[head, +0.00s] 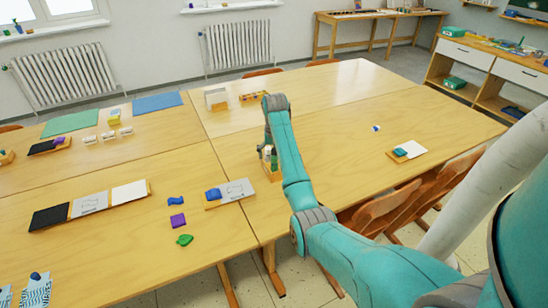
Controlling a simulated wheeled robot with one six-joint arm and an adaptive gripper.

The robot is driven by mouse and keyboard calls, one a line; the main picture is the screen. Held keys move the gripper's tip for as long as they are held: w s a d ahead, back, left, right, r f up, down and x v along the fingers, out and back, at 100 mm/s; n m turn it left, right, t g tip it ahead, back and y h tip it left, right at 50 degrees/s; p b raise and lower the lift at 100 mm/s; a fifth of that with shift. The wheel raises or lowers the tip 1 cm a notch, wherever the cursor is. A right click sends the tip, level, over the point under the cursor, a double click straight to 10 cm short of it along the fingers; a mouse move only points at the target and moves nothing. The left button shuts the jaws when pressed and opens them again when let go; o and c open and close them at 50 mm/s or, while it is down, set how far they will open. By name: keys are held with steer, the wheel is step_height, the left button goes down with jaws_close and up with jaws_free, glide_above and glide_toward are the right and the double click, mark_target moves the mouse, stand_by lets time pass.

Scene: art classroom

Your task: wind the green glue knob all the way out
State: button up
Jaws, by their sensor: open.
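My arm reaches over the table and bends down at its far end. My gripper (267,150) points down there, small and partly hidden behind my own arm link. It is open, right at a small wooden stand (275,175) that holds small upright pieces with some green and white. The green glue knob is not clearly made out; it may be among these pieces, partly covered by my arm and gripper. I cannot tell whether the fingers touch anything.
The stand is on a large pale wooden table (340,110). To its left lie a grey-and-wood board (235,190) with a blue piece, a purple block (178,221) and a green lump (184,240). A white card (413,149) lies right. Chairs (385,205) line the near edge.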

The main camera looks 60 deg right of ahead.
stand_by(0.5)
steer(key=n, duration=0.5)
steer(key=shift+y, duration=0.3)
steer(key=n, duration=0.6)
steer(key=shift+t+y, duration=0.3)
steer(key=c, duration=1.6)
steer(key=shift+o, duration=0.2)
